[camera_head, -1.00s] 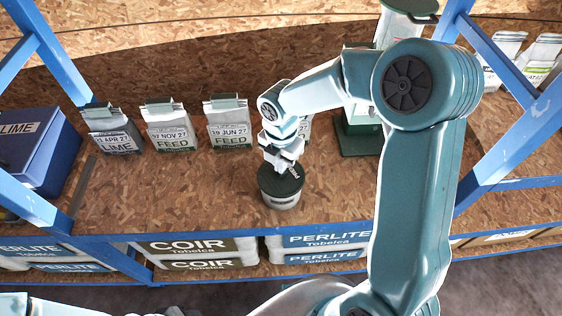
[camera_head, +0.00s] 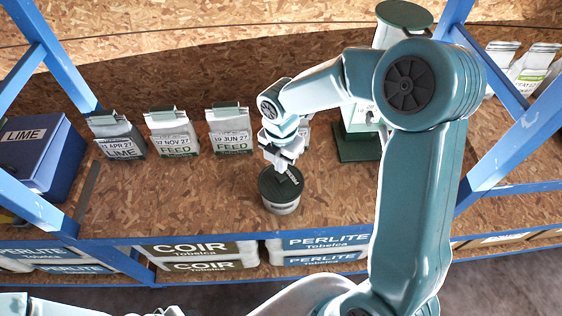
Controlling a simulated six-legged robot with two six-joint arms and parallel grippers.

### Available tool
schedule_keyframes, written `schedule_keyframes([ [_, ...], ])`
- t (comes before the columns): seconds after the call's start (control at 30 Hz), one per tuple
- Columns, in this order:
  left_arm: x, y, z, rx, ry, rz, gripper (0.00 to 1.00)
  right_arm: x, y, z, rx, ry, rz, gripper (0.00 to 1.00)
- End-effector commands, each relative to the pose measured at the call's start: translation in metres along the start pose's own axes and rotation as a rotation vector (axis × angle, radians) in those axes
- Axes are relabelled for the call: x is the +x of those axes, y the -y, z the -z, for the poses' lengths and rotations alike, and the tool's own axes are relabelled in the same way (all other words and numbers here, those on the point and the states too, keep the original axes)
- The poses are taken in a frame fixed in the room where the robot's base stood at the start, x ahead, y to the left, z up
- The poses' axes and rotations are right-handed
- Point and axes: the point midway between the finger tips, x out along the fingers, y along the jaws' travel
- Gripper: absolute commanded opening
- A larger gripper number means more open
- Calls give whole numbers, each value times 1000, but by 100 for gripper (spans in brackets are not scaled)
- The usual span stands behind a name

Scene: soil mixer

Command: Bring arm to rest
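My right arm reaches up from the lower right and bends over to the left. Its gripper (camera_head: 284,166) points down just above a small round tub (camera_head: 282,205) with a dark green lid, which stands on the shelf board. The fingers are small and partly hidden by the wrist, so I cannot tell whether they are open or touch the lid. My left gripper is not in view; only a pale piece of my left arm shows at the bottom left edge.
Bags of lime (camera_head: 119,140) and feed (camera_head: 172,136) stand in a row behind. A green and white machine (camera_head: 357,142) is behind my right arm. A blue lime box (camera_head: 40,150) is at left. Blue posts (camera_head: 45,50) frame the shelf (camera_head: 150,205). Coir sacks (camera_head: 200,248) lie below.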

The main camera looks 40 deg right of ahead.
Motion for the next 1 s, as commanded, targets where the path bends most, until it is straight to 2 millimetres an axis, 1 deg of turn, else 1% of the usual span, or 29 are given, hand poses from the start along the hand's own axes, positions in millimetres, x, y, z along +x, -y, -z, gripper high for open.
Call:
schedule_keyframes([
  [0.03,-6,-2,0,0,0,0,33,-7,0,0,0,0,-1,0],
  [0.47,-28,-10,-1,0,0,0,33,-35,0,0,0,0,0,0],
  [1.0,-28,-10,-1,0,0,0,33,-35,0,0,0,0,0,0],
])
